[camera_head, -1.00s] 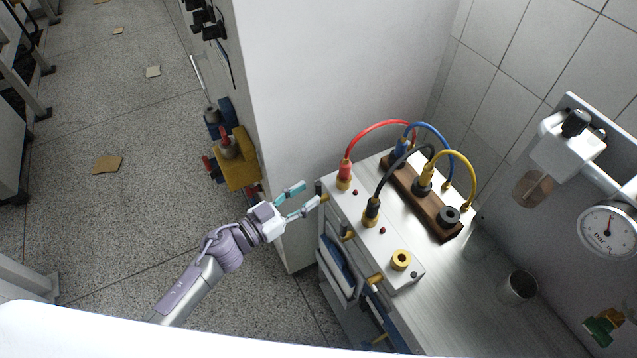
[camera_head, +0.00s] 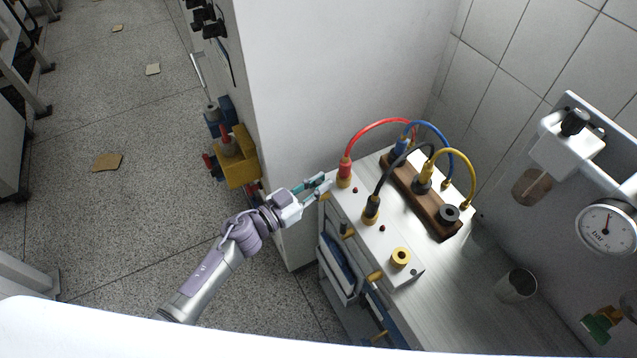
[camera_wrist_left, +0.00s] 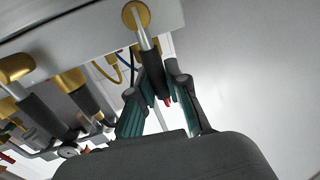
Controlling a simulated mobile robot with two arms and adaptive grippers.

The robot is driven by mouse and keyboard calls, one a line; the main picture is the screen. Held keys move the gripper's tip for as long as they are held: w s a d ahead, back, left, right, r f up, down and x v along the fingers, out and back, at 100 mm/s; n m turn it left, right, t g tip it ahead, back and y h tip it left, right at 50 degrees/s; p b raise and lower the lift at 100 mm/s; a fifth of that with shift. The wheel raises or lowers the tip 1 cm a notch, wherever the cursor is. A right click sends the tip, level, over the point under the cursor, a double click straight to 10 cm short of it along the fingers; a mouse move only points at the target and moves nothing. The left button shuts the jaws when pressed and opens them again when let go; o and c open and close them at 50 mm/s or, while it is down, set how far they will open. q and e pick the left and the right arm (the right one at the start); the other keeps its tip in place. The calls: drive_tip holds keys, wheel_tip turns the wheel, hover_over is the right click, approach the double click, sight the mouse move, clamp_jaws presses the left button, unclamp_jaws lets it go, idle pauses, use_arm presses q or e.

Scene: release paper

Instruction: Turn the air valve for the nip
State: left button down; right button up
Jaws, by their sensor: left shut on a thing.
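The valve at the far end of the console's front face has a brass base (camera_wrist_left: 136,16) and a lever with a dark handle (camera_wrist_left: 151,66) in the left wrist view. My left gripper (camera_head: 322,184) is at the console's far left corner in the head view. In the left wrist view my left gripper (camera_wrist_left: 158,88) has its teal-padded fingers on both sides of that dark handle, shut on it. In the head view the fingers mostly hide this lever. Which valve serves the nip cannot be read. My right gripper is not in view.
More brass-based levers (camera_wrist_left: 70,80) line the same face close by. The white console (camera_head: 340,205) carries red, blue, black and yellow hoses. A pressure gauge (camera_head: 606,228) hangs on the right, above a metal cup (camera_head: 516,286). A white cabinet wall (camera_head: 320,90) stands behind the gripper.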

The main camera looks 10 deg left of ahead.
sight(325, 198)
use_arm(q)
drive_tip(key=shift+s, duration=0.1)
idle(0.3)
drive_tip(key=shift+s+d+f+m+b, duration=0.1)
drive_tip(key=shift+s+d+m+b, duration=0.1)
drive_tip(key=shift+m+b, duration=0.3)
drive_tip(key=shift+s+d+f+m+b, duration=0.1)
drive_tip(key=shift+s+m+b, duration=0.15)
drive_tip(key=shift+m, duration=0.35)
drive_tip(key=shift+s+d+f+m+h+b, duration=0.1)
drive_tip(key=shift+s+d+m+h+b, duration=0.15)
drive_tip(key=shift+m+b, duration=0.5)
drive_tip(key=shift+s+d+f+m+h+b, duration=0.15)
drive_tip(key=shift+s+m+b, duration=0.2)
drive_tip(key=shift+m, duration=0.55)
drive_tip(key=shift+s+d+f+m+h+b, duration=0.1)
drive_tip(key=shift+s+d+m+h+b, duration=0.15)
drive_tip(key=shift+m+b, duration=0.5)
drive_tip(key=c, duration=1.1)
unclamp_jaws()
drive_tip(key=shift+c, duration=0.2)
